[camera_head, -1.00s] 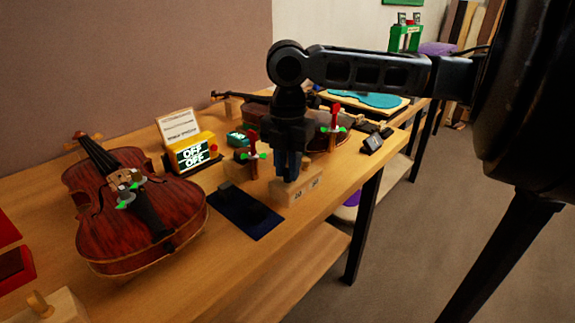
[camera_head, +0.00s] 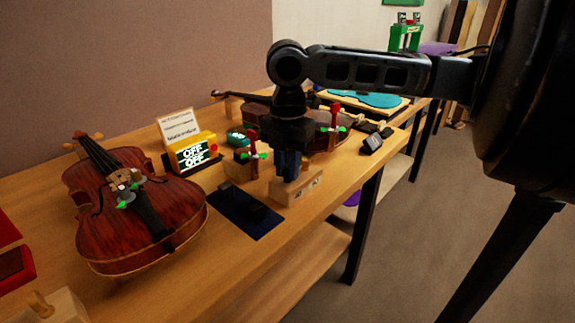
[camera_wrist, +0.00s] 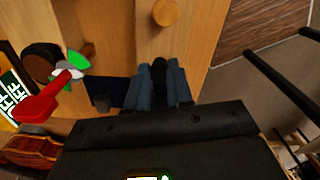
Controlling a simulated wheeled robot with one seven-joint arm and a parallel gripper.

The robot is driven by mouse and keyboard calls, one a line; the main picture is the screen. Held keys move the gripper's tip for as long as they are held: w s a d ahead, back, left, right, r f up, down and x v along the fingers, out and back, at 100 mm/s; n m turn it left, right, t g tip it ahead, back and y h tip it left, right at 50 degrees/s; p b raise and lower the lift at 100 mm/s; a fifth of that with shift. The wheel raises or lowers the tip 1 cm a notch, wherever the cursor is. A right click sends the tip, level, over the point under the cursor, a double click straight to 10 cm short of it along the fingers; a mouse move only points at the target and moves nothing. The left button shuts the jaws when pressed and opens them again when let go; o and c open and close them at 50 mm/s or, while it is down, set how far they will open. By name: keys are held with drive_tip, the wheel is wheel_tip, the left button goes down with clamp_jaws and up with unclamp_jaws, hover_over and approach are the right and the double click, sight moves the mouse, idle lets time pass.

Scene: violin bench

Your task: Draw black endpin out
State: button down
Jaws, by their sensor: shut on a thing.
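My gripper (camera_head: 287,172) points down over a small wooden block (camera_head: 284,193) near the bench's front edge. In the wrist view its two blue-grey fingers (camera_wrist: 159,84) are shut on the black endpin (camera_wrist: 159,70), whose dark end shows between them. The head view hides the endpin behind the fingers. I cannot tell how much of it sits in the block. A red-brown violin (camera_head: 150,210) lies on the bench at left.
A dark blue mat (camera_head: 235,222) lies left of the block. A red-handled clamp (camera_head: 252,145) stands close behind my gripper and another (camera_head: 335,120) to its right. A yellow box with OFF panels (camera_head: 195,155) and a sign stand farther back. Open floor lies at right.

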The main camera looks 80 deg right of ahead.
drive_tip(key=shift+r+p, duration=0.65)
drive_tip(key=shift+r, duration=0.05)
idle(0.9)
drive_tip(key=shift+r+p, duration=1.4)
drive_tip(key=shift+r, duration=0.15)
wheel_tip(320, 180, up, 7)
drive_tip(key=p, duration=0.5)
drive_tip(key=shift+p, duration=0.4)
